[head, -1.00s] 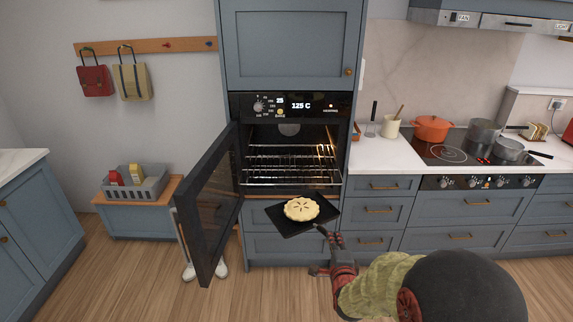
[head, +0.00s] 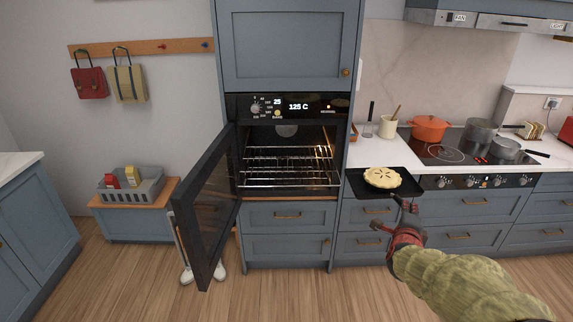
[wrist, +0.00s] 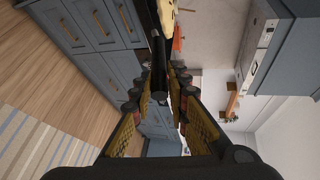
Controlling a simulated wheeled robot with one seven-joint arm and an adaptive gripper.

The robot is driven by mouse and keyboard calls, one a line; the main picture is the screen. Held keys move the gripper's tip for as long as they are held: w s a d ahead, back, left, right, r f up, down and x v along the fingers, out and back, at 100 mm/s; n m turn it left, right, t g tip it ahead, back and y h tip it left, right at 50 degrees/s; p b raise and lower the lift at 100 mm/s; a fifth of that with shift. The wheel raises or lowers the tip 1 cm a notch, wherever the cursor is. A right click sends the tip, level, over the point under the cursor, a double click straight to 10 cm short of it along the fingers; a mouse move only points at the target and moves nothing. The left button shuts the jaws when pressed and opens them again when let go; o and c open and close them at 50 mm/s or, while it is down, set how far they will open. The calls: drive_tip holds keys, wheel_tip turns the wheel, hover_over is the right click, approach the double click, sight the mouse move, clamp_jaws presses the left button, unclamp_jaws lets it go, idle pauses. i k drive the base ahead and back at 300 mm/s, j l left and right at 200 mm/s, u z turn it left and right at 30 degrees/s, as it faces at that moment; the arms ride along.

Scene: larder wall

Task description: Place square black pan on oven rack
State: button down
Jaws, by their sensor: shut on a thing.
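The square black pan (head: 356,184) holds a round pale pie (head: 382,178) and looks about level. It is in the air in front of the drawers, to the right of the oven. My gripper (head: 412,226) is shut on the pan's handle. The handle (wrist: 157,55) also shows between the fingers of my gripper (wrist: 159,82) in the wrist view, with a bit of the pie at the top edge. The oven (head: 288,150) is open, its door (head: 207,212) swung out to the left. The wire oven rack (head: 290,180) is inside it and looks empty.
The open oven door juts into the room on the left. The counter at right bears a utensil pot (head: 388,127), an orange pot (head: 429,129) and steel pots on the hob. A grey crate (head: 131,187) sits on a low bench at left. The floor before the oven is clear.

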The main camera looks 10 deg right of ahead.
sight(282, 167)
drive_tip(key=i+j, duration=1.15)
drive_tip(key=i, duration=0.1)
